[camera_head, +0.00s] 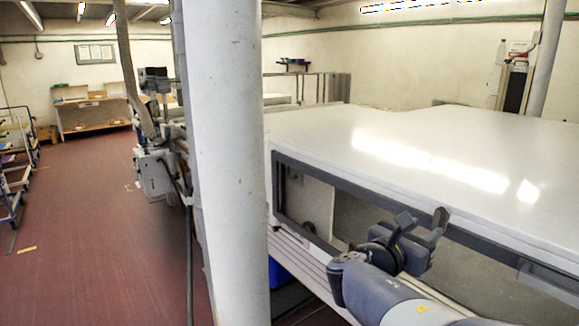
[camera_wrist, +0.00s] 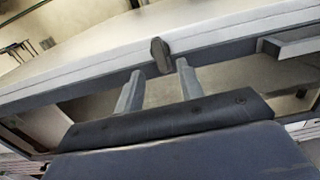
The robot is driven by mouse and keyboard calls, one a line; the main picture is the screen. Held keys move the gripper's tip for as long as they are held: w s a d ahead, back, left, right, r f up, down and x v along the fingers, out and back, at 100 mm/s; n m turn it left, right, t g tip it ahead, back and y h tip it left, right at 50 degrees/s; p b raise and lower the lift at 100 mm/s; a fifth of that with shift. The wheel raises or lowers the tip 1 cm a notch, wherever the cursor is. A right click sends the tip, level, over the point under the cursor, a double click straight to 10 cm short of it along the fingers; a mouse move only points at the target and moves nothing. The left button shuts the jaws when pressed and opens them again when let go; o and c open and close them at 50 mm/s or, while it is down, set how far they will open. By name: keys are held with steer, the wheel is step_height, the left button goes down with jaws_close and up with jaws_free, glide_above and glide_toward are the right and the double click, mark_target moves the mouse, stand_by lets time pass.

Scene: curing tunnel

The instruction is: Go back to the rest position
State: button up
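My gripper (camera_head: 421,222) is at the lower right of the head view, in front of the dark frame under a large white-topped unit (camera_head: 450,140). In the wrist view the two grey fingers of my gripper (camera_wrist: 159,76) stand apart, with nothing held between them. A small dark knob-like piece (camera_wrist: 160,55) on the unit's edge shows just beyond the fingertips. I cannot tell how close the fingers are to it.
A thick white pillar (camera_head: 225,160) stands close in front, left of the unit. Machinery (camera_head: 155,170) is behind it. The red floor (camera_head: 90,240) at left is open, with a blue trolley (camera_head: 12,180) at its edge. A shelf bench (camera_head: 92,110) stands at the back wall.

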mark_target(436, 221)
steer(key=x, duration=0.6)
steer(key=shift+f+p, duration=0.1)
steer(key=shift+p, duration=0.25)
steer(key=shift+f+m+b, duration=0.15)
steer(key=shift+m+b, duration=0.4)
steer(key=shift+m, duration=0.15)
steer(key=shift+s+a+m+b, duration=0.15)
steer(key=shift+m+b, duration=0.5)
steer(key=shift+m, duration=0.45)
steer(key=shift+m+b, duration=0.5)
steer(key=shift+m, duration=0.5)
steer(key=m, duration=0.1)
steer(key=m+b, duration=0.1)
steer(key=m, duration=0.2)
steer(key=shift+r, duration=0.25)
steer(key=shift+m, duration=0.3)
